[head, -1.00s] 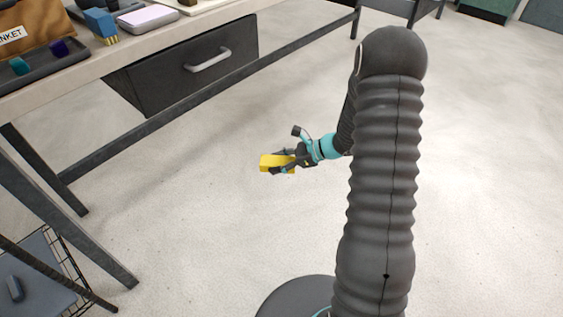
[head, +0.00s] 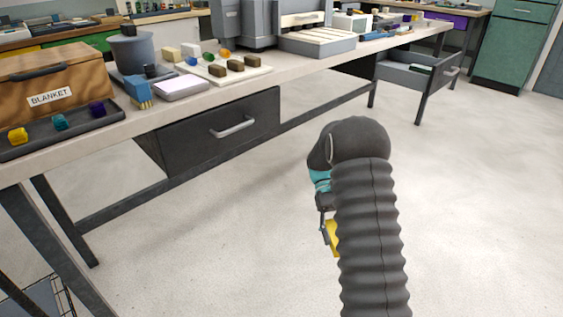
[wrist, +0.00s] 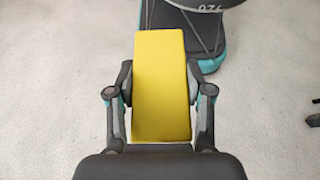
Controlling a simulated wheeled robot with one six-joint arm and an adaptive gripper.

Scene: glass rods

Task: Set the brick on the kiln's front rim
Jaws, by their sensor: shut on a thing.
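The yellow brick (wrist: 160,85) is held between the two fingers of my gripper (wrist: 160,100) in the wrist view, with a finger against each long side. In the head view a strip of the brick (head: 332,238) shows beside my arm, above the floor and well away from the bench. Most of my gripper (head: 326,205) is hidden behind my arm there. A grey machine with a pale slatted front (head: 318,38) stands at the back of the bench; it may be the kiln, but I cannot tell for sure. Its front rim is not clear from here.
The bench (head: 120,128) runs from left to back right, with a shut drawer (head: 215,132) below. On it are a blanket box (head: 60,92), a dark tray (head: 80,130), a white board with small blocks (head: 232,76) and a blue brush (head: 138,90). Open floor (head: 240,230) lies before it.

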